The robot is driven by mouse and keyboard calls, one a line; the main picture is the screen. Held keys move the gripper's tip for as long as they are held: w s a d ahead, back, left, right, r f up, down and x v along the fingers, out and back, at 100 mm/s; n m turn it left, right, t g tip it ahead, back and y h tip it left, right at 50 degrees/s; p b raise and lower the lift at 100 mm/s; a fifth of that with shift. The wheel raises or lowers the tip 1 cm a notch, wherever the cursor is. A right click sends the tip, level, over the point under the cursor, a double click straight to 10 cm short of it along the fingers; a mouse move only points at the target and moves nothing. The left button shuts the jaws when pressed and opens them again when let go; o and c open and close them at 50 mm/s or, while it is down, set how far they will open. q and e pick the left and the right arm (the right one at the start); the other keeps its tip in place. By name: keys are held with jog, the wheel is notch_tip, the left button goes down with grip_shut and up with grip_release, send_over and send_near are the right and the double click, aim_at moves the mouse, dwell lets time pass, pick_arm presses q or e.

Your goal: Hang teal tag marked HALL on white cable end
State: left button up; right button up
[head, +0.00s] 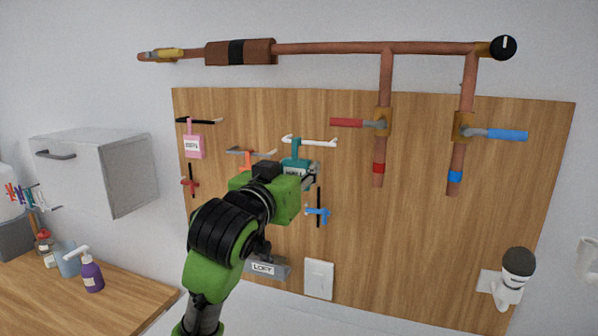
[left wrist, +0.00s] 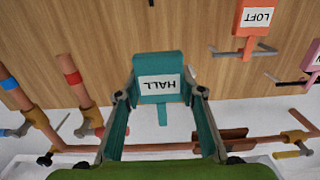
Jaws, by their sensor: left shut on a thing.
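The teal tag (head: 296,163) marked HALL is held in my left gripper (head: 308,178) in front of the wooden board. In the left wrist view the tag (left wrist: 158,62) appears upside down between the two fingers of my left gripper (left wrist: 160,92), which press on its sides. Its narrow teal strap points up in the head view, where it overlaps the white cable end (head: 321,143). I cannot tell whether the strap is around the white cable end or only in front of it. My arm hides the lower part of the tag. My right gripper is not in view.
A pink tag (head: 193,147) hangs at the black cable end (head: 205,121). An orange LOFT tag (left wrist: 253,17) is beside the teal one, at a grey cable end (head: 250,152). Copper pipes (head: 385,85) with a red lever (head: 347,123) stand out to the right.

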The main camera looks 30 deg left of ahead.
pick_arm(q)
jog(key=shift+d, duration=0.1)
jog(key=shift+w, duration=0.55)
jog(key=shift+w+a+p, duration=0.3)
jog(key=shift+w+p, duration=0.1)
jog(key=shift+w, duration=0.2)
jog(key=shift+p+x, duration=0.55)
jog(key=shift+x, duration=2.15)
jog(key=shift+w, duration=0.2)
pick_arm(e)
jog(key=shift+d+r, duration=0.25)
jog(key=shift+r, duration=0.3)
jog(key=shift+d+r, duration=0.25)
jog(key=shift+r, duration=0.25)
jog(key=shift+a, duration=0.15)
pick_arm(q)
jog(key=shift+p, duration=0.5)
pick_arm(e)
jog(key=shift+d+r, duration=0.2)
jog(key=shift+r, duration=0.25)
pick_arm(q)
jog(key=shift+f+b, duration=0.4)
jog(key=shift+f, duration=0.35)
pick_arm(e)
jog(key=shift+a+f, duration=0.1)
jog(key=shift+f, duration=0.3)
